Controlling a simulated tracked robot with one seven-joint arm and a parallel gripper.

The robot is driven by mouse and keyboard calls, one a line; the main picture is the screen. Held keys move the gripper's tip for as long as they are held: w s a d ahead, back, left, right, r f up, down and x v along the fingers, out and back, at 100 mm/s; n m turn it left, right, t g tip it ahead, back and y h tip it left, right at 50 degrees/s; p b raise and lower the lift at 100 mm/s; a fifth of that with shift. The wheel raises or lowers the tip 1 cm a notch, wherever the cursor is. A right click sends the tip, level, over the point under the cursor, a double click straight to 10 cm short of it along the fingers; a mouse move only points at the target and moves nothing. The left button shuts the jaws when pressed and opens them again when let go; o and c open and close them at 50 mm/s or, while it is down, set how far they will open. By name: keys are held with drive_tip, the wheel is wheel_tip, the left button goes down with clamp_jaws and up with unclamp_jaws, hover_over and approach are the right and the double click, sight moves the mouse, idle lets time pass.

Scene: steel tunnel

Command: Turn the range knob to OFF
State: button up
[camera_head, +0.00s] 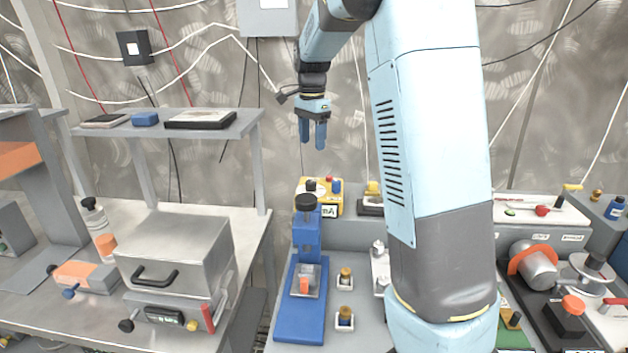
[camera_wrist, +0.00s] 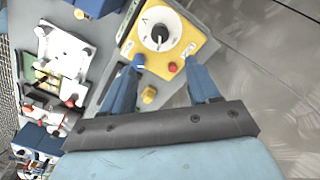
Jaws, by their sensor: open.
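The range knob (camera_wrist: 160,35) is a round black dial with a white mark, on the yellow meter (camera_wrist: 130,45). Its setting is too small to read surely. The yellow meter also shows in the head view (camera_head: 333,207), behind the blue stand, with its dark knob (camera_head: 311,185) on top. My gripper (camera_head: 312,139) hangs above the meter, fingers down, open and empty. In the wrist view my gripper (camera_wrist: 165,63) has its fingers spread towards the near side of the meter. The knob lies beyond the fingertips, untouched.
A red post (camera_wrist: 173,68) stands on the meter near the fingertips. The blue stand (camera_head: 306,240) rises in front of the meter. A yellow-topped item (camera_head: 373,189) is right of the meter. A shelf (camera_head: 190,124) stands to the left.

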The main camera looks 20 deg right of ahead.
sight(313, 181)
wheel_tip(313, 181, down, 13)
drive_tip(key=shift+f, duration=0.1)
idle(0.4)
drive_tip(key=c, duration=1)
drive_tip(key=shift+d, duration=0.25)
drive_tip(key=shift+a, duration=0.2)
